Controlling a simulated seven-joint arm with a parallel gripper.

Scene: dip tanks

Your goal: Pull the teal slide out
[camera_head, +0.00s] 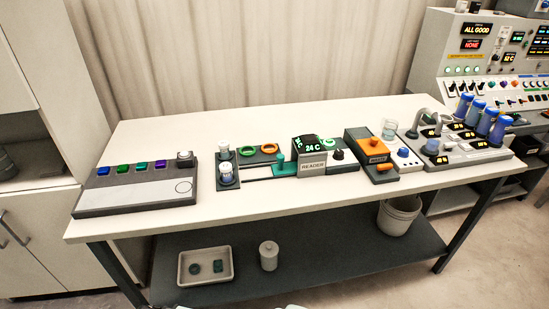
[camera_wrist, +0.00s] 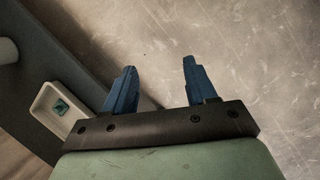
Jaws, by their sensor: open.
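The teal slide (camera_head: 285,168) sits on its dark rail just left of the block marked READER (camera_head: 312,168) in the head view. A small teal knob stands up from it. The reader's display shows 24 C in green. My gripper (camera_wrist: 155,85) shows in the wrist view with its two blue fingers apart and nothing between them. It points at the bare floor, away from the slide. The slide is not in the wrist view, and the gripper's fingers are not visible in the head view.
A dark panel with coloured buttons (camera_head: 136,184) lies left. An orange-topped unit (camera_head: 372,153) and blue bottles (camera_head: 474,118) are right. Below, a white tray (camera_head: 182,279) is on the shelf. The table's front edge is clear.

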